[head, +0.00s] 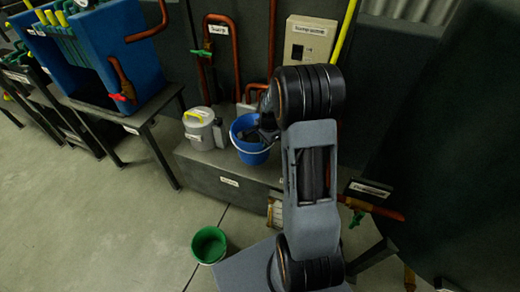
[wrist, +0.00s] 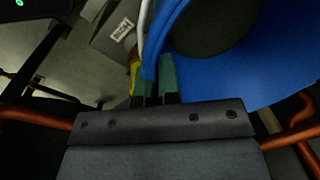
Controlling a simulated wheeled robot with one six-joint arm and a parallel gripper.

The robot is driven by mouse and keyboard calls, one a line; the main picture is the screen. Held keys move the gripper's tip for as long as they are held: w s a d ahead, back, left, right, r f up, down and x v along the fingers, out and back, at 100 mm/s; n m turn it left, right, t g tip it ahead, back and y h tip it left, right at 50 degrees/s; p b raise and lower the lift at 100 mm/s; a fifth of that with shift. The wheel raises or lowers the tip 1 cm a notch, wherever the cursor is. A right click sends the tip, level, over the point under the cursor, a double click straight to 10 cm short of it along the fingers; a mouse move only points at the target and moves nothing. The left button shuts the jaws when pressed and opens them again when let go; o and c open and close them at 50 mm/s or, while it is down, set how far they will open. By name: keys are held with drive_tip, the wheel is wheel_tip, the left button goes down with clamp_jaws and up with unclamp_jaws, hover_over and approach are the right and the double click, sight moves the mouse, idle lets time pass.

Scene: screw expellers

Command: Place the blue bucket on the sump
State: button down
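The blue bucket (head: 248,154) with a pale rim stands upright at the grey block (head: 205,177), over or on its top near the front edge; I cannot tell whether its base touches. The block has a white label too small to read, so I cannot confirm it is the sump. My gripper (wrist: 156,78) has its two teal fingers on either side of the bucket's wall, close together, and looks shut on it. The bucket (wrist: 225,75) fills the upper right of the wrist view. In the head view my arm hides part of the bucket.
A grey lidded container (head: 199,132) with a yellow handle stands left of the bucket. Copper pipes (head: 235,65) and a beige box (head: 308,42) are behind. A green bucket (head: 209,245) is on the floor in front. A blue machine (head: 140,60) stands on a table at left.

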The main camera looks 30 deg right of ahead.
drive_tip(key=w+f, duration=0.2)
drive_tip(key=w+f+b, duration=0.1)
drive_tip(key=w+f, duration=0.1)
drive_tip(key=w+d+f, duration=0.1)
drive_tip(key=w+f, duration=0.1)
drive_tip(key=shift+f, duration=0.1)
drive_tip(key=shift+w+f+b, duration=0.15)
drive_tip(key=shift+f+b, duration=0.6)
drive_tip(key=shift+f, duration=0.85)
drive_tip(key=shift+f, duration=0.2)
drive_tip(key=c, duration=1.3)
unclamp_jaws()
drive_tip(key=shift+c, duration=0.2)
